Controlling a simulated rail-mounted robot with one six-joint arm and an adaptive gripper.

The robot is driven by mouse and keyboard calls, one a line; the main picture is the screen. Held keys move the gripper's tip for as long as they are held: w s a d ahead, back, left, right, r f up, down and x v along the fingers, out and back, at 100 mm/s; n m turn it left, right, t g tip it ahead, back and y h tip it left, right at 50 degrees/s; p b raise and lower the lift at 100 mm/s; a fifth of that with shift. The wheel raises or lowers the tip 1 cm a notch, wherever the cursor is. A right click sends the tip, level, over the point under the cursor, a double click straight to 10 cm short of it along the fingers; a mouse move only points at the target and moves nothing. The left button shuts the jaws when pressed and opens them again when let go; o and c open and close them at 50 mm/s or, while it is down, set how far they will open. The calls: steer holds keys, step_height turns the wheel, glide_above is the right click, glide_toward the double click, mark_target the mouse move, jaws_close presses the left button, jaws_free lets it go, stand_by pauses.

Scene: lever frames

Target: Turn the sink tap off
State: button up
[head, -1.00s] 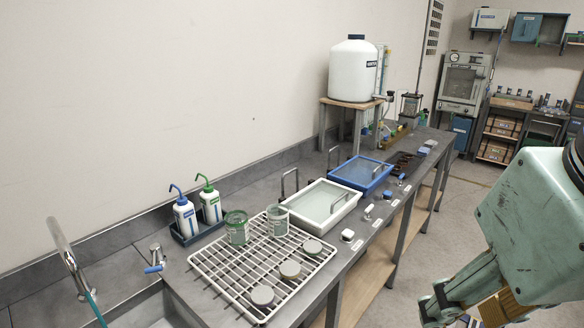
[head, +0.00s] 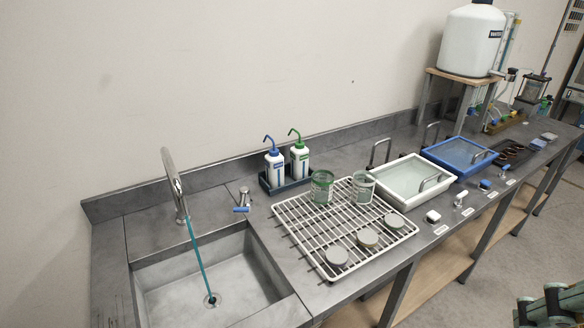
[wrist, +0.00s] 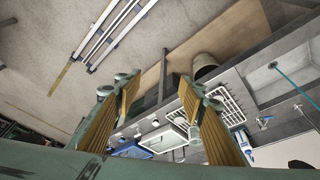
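The sink tap is a small metal valve (head: 244,197) with a blue lever (head: 241,210) on the bench behind the sink's right corner; the lever points left. The curved spout (head: 175,188) stands to its left. A teal stream (head: 201,260) runs from the spout to the drain in the grey sink (head: 170,290). In the wrist view the blue lever (wrist: 265,121) is small and far off, at the right. My gripper (wrist: 160,90) is open and empty, its two fingers apart, far from the tap. Part of my arm shows at the head view's lower right corner.
A white rack (head: 322,255) with jars and lids lies right of the sink. Two wash bottles (head: 273,168) stand in a dark tray behind it. White (head: 412,176) and blue trays (head: 461,152) stand farther right. Floor in front of the bench looks clear.

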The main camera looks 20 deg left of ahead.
steer(key=shift+w+a+r, duration=0.1)
steer(key=shift+w+a, duration=0.05)
steer(key=shift+w, duration=0.05)
steer(key=c, duration=0.8)
steer(key=shift+w+a+r, duration=0.15)
steer(key=shift+w+a, duration=0.15)
steer(key=shift+w, duration=0.1)
jaws_close()
steer(key=w+a+r+m+g+y+p, duration=0.1)
steer(key=w+a+m+g+y+p, duration=0.45)
steer(key=w+a, duration=1.65)
steer(key=w+a+f+m+y+p, duration=0.1)
steer(key=w+a+f+m+p, duration=0.3)
steer(key=w+a+f, duration=0.4)
steer(key=w+a+f+m+g+y+p, duration=0.1)
steer(key=w+a+f+m+p, duration=0.3)
steer(key=w+a+f, duration=0.4)
steer(key=shift+a+f, duration=0.6)
steer(key=shift+a, duration=2.95)
steer(key=shift+m, duration=0.25)
